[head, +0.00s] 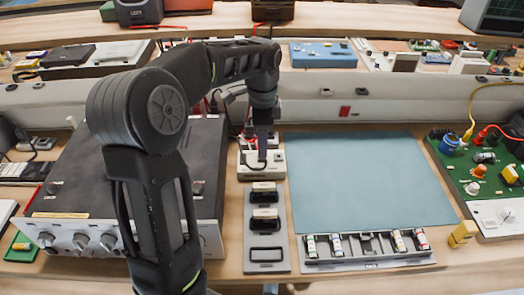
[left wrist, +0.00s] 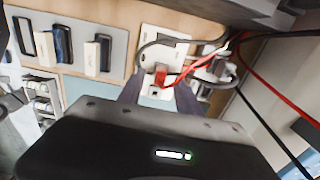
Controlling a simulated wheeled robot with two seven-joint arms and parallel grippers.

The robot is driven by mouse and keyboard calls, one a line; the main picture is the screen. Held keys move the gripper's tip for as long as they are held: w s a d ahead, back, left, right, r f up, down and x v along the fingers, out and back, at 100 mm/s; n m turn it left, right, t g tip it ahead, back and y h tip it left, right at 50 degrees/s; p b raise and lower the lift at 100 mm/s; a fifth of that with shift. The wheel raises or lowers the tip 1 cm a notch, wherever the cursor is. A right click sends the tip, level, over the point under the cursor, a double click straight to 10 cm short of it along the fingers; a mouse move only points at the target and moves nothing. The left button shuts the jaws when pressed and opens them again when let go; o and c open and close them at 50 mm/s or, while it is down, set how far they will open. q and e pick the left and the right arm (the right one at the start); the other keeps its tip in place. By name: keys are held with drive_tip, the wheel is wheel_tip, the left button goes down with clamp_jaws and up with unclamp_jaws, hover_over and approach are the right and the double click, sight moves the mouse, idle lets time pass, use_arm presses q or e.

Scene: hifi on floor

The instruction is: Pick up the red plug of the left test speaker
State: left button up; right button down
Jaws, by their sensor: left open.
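A small red plug (left wrist: 161,75) with a red lead shows in the left wrist view, at a white terminal block (left wrist: 157,48). Black cables loop around the block. My left gripper (left wrist: 159,90) is open, with one dark finger on each side of the plug in the picture. I cannot tell whether the fingers touch it or how deep they reach. In the head view my left gripper (head: 263,137) points down just over the white block (head: 263,165), and the arm hides the plug. No speaker can be clearly made out. My right gripper is not in view.
A grey amplifier (head: 95,215) stands at left, partly behind my arm. A grey tray (head: 265,235) with black-and-cream connectors lies in front of the block. A bare teal mat (head: 365,180) is to the right, with a parts rack (head: 368,262) and a green circuit board (head: 475,165).

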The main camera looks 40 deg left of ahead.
use_arm(q)
wheel_tip(320, 180, down, 2)
drive_tip(key=shift+f, duration=0.2)
drive_tip(key=shift+c, duration=0.3)
clamp_jaws()
idle(0.4)
